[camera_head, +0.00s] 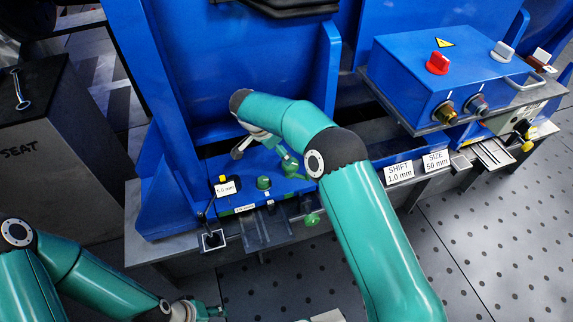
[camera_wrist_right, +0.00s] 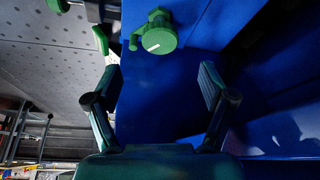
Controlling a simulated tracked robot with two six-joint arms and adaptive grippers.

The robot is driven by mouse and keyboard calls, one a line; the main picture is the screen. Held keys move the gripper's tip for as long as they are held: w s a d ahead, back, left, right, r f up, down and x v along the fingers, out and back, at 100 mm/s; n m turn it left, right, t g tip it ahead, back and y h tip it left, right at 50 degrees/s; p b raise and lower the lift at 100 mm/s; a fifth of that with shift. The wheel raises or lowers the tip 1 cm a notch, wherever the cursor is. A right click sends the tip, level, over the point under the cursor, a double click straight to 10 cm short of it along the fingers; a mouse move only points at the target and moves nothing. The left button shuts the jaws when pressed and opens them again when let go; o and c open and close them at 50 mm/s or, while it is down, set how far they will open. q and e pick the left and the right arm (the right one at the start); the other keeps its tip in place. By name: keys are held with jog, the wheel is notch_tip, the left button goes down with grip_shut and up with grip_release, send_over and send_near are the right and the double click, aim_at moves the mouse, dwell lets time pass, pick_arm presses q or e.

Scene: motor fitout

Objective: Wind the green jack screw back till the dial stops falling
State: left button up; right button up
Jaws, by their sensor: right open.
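Several green screw heads sit along the blue machine foot in the head view; one green knob (camera_head: 264,183) is on top and another green knob (camera_head: 311,219) is at the front edge. I cannot tell which is the named jack screw. In the right wrist view a green screw head with a pale mark (camera_wrist_right: 159,39) stands beyond the fingertips, apart from them. My right gripper (camera_wrist_right: 158,85) is open and empty; in the head view it hangs just above the foot (camera_head: 291,166). A small readout labelled 5.0 mm (camera_head: 225,189) stands left of the knobs. My left gripper (camera_head: 207,311) is low at the bottom edge, its jaws unclear.
A blue box with a red knob (camera_head: 437,63) sits on the bench at right. Two white cards read SHIFT 1.0 mm (camera_head: 399,173) and SIZE 50 mm (camera_head: 436,160). A dark block marked SEAT (camera_head: 40,145) bears a wrench at left.

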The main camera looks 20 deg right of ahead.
aim_at(290, 168)
jog(key=b+x, duration=0.1)
jog(key=x, duration=0.7)
jog(key=shift+f, duration=0.25)
